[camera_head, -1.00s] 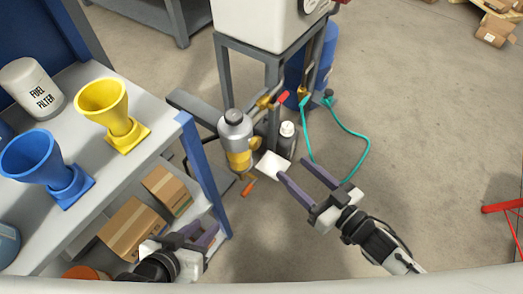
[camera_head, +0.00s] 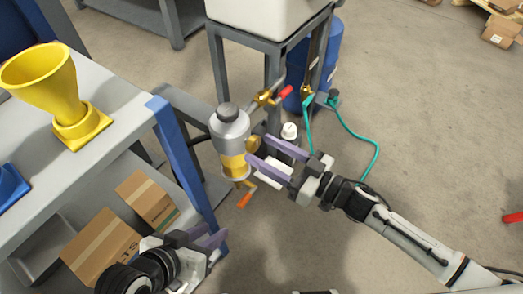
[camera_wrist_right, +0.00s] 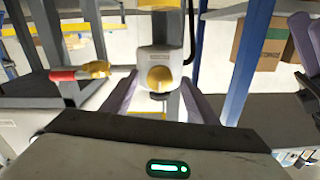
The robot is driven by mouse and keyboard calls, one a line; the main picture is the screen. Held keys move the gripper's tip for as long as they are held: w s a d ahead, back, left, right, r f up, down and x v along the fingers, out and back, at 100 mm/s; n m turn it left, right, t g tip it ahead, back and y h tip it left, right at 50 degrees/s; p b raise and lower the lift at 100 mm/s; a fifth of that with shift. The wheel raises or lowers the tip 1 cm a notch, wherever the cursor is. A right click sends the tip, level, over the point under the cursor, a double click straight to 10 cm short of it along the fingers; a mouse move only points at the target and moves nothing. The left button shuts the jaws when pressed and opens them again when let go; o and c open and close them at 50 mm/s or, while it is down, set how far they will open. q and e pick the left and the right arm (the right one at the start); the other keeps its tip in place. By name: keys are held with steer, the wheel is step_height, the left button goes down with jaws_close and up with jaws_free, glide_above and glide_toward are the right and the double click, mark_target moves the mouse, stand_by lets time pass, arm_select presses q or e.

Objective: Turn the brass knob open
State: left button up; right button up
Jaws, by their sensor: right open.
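The brass knob (camera_head: 254,144) is a small round knob on the right side of a silver and yellow cylinder unit (camera_head: 229,128).
A red-handled brass valve (camera_head: 270,96) sits behind the knob, and an orange-handled lever (camera_head: 245,198) below the unit. A shelf bench with a yellow funnel (camera_head: 76,115) and cardboard boxes (camera_head: 105,245) stands at left. A teal hose (camera_head: 372,152) lies at right.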

steer(key=shift+x, duration=0.85)
steer(key=c, duration=1.1)
steer(key=shift+o, duration=0.2)
